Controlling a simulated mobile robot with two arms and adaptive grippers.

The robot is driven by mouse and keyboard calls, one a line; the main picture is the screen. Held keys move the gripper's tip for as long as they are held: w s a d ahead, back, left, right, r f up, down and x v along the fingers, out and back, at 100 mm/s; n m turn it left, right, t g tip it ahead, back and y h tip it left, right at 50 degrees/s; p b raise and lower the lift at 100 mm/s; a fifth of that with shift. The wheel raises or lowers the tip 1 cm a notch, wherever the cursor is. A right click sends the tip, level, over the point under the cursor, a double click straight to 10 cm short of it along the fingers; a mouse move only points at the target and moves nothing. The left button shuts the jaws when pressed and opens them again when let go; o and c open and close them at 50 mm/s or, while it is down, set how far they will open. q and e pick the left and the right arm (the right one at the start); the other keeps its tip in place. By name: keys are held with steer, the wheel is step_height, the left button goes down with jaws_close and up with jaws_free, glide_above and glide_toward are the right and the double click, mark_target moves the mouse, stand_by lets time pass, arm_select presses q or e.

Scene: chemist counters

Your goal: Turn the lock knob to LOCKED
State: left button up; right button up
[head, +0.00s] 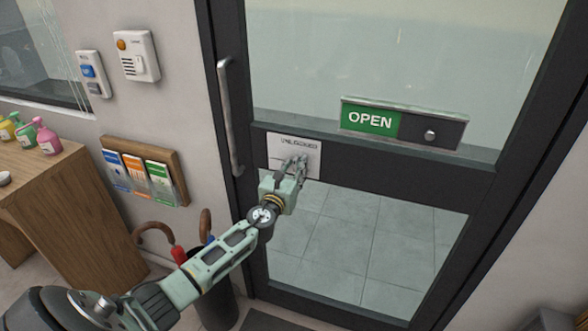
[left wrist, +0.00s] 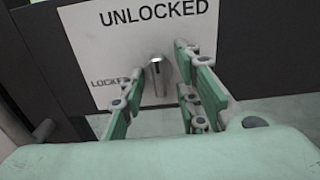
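The lock knob (left wrist: 157,76) is a small silver metal piece on a white plate (head: 277,146) on the glass door. In the left wrist view the plate (left wrist: 110,50) reads UNLOCKED above the knob and LOCKED to its left. The knob stands upright, toward UNLOCKED. My left gripper (head: 295,166) is in front of the plate; in the left wrist view its fingers (left wrist: 160,78) are open on either side of the knob, with gaps showing. In the head view the gripper hides the knob. My right gripper is not in view.
The dark-framed door has a vertical handle (head: 229,118) at left and an OPEN sign (head: 370,121) above right. An umbrella stand (head: 213,286) is below my left arm. A leaflet rack (head: 146,172) and a wooden counter (head: 60,205) with pump bottles are left.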

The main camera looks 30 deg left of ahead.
arm_select(q)
steer(key=c, duration=0.7)
jaws_close()
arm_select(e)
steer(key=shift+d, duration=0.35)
